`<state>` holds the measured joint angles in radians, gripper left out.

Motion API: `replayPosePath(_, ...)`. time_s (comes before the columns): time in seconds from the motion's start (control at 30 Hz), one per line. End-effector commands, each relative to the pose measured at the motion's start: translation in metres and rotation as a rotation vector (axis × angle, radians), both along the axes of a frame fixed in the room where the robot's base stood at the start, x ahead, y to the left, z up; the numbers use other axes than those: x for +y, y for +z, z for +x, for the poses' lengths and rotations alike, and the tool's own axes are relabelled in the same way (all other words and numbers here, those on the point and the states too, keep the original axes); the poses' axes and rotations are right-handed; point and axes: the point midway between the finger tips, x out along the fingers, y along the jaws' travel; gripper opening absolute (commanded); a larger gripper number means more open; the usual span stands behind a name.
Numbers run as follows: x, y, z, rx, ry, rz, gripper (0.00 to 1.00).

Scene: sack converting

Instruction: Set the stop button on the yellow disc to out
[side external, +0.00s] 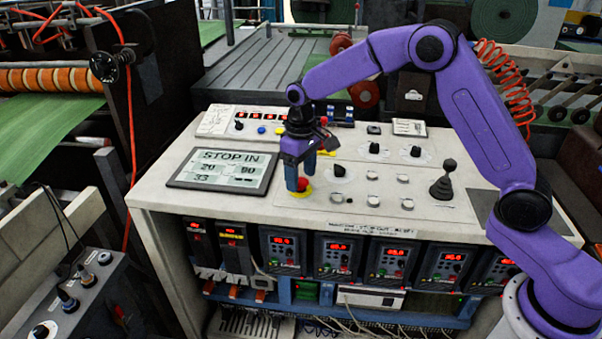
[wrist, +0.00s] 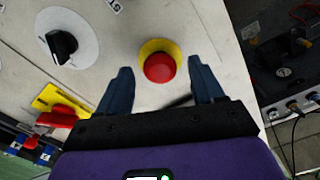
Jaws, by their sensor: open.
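The stop button (wrist: 159,68) is a red mushroom head on a yellow disc (wrist: 147,47), seen between my fingertips in the wrist view. In the side view the red button (side external: 302,183) sits on the panel near its front edge, with the yellow disc (side external: 296,193) partly showing under my fingers. My gripper (wrist: 160,80) is open, with one blue finger on each side of the button. It also shows pointing down at the button in the side view (side external: 301,178). I cannot tell whether the fingers touch the button. The display (side external: 222,168) reads "STOP IN".
A black knob (wrist: 62,46) on a white disc is close by. A red switch on a yellow plate (wrist: 62,104) shows at the lower left of the wrist view. A black joystick (side external: 444,180) stands upright to the right on the panel, beyond several small buttons and knobs.

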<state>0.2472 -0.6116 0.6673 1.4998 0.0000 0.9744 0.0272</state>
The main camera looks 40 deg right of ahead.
Motion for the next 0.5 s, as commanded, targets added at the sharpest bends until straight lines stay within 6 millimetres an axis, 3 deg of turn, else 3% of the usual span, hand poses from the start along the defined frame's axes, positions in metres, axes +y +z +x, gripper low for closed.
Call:
replayPosePath(0.3,-0.0002,-0.0021,0.0001,0.000,0.000,0.000,0.64)
replayPosePath(0.5,-0.0001,-0.0019,0.0000,0.000,0.000,0.000,0.00)
